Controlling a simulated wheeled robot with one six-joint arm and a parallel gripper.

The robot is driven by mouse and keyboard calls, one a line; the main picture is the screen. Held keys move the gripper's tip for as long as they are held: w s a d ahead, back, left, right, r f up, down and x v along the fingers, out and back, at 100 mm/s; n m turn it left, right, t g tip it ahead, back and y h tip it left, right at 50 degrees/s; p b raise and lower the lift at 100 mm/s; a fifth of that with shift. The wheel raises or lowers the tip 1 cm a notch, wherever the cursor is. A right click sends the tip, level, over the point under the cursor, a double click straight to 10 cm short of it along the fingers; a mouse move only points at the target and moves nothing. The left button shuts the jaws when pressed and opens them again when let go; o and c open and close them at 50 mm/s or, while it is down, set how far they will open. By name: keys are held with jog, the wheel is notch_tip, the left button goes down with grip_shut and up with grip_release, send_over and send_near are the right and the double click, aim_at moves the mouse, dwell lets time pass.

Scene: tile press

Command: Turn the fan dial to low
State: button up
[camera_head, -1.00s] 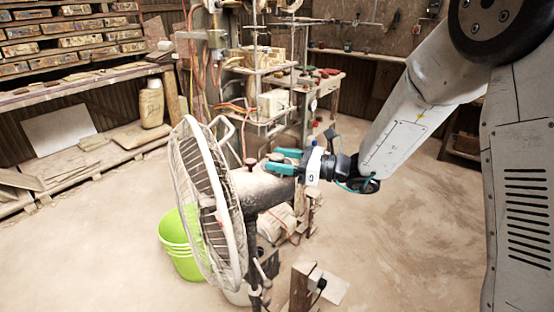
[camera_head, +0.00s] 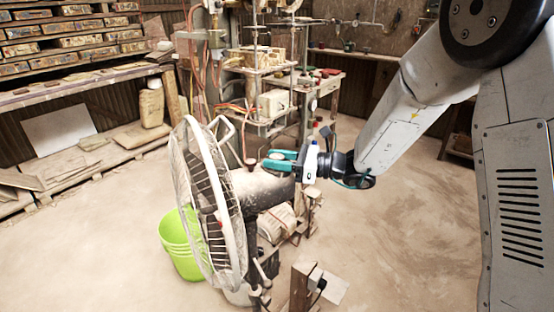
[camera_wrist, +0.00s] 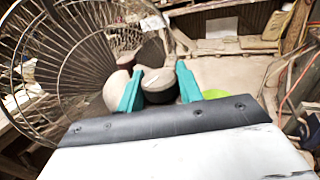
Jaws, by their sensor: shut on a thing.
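The pedestal fan (camera_head: 238,235) stands in the middle of the head view, its wire cage facing left and its motor housing (camera_head: 262,190) behind. A small dark knob (camera_head: 250,162) stands on top of the housing. My gripper (camera_head: 276,160) reaches in from the right, just above the housing. The held dial is hidden in the head view. I cannot read any dial marking.
A green bucket (camera_head: 180,245) stands on the floor behind the fan cage. A metal rack with shelves (camera_head: 262,125) stands behind the fan. A wooden post (camera_head: 301,285) is in front, near the fan's stand. The floor to the right is clear.

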jog(key=n+g, duration=0.2)
jog(key=g, duration=0.1)
jog(key=n+g, duration=0.2)
jog(key=g, duration=0.2)
jog(key=shift+n, duration=0.3)
jog(key=shift+n+g+h, duration=0.5)
jog(key=shift+n+g, duration=1.2)
jog(key=shift+g, duration=1.1)
jog(key=o, duration=1)
jog(key=v, duration=0.8)
jog(key=shift+a, duration=0.1)
